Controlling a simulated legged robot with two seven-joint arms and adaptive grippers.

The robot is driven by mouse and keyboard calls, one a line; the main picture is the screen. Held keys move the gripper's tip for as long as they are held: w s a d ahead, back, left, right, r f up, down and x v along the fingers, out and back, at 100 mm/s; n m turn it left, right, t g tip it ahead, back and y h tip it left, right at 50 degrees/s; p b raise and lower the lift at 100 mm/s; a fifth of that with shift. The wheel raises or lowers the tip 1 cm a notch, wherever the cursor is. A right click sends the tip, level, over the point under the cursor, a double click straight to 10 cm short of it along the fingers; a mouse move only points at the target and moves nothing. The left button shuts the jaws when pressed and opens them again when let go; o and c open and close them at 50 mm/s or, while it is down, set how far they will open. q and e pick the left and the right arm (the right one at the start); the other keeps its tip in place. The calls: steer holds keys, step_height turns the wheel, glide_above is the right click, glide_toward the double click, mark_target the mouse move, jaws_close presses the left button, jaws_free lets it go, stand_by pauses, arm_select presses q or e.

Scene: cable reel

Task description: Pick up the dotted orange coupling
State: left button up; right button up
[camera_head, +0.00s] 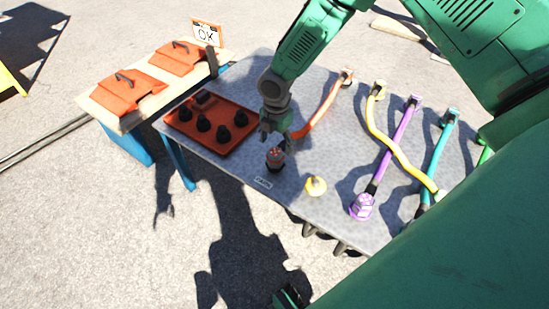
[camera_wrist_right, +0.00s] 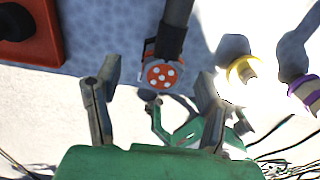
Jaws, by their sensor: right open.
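The dotted orange coupling (camera_head: 275,153) has an orange-red face with white dots and a dark body. It is near the front edge of the grey table (camera_head: 228,171), by a small white label. In the right wrist view the coupling (camera_wrist_right: 163,75) shows face-on, with a dark grey cylinder running up from it. My right gripper (camera_head: 274,138) is just above and behind it in the head view. In the wrist view its two fingers (camera_wrist_right: 153,108) are spread wide, and the coupling appears beyond the gap, apart from both. My left gripper is not identifiable.
An orange cable (camera_head: 320,109) runs back from behind the gripper. A yellow coupling (camera_head: 316,186) and a purple coupling (camera_head: 362,206) lie to the right. An orange tray (camera_head: 215,148) with several black knobs is at left. An OK sign (camera_head: 207,33) stands behind.

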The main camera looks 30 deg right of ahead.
mark_target(276, 151)
steer(key=f, duration=0.2)
steer(key=f+b, duration=0.2)
steer(key=f, duration=0.1)
steer(key=shift+s+a+f, duration=0.25)
steer(key=shift+s+f, duration=0.1)
steer(key=shift+r, duration=0.1)
steer(key=c, duration=1.4)
steer(key=shift+o, duration=0.2)
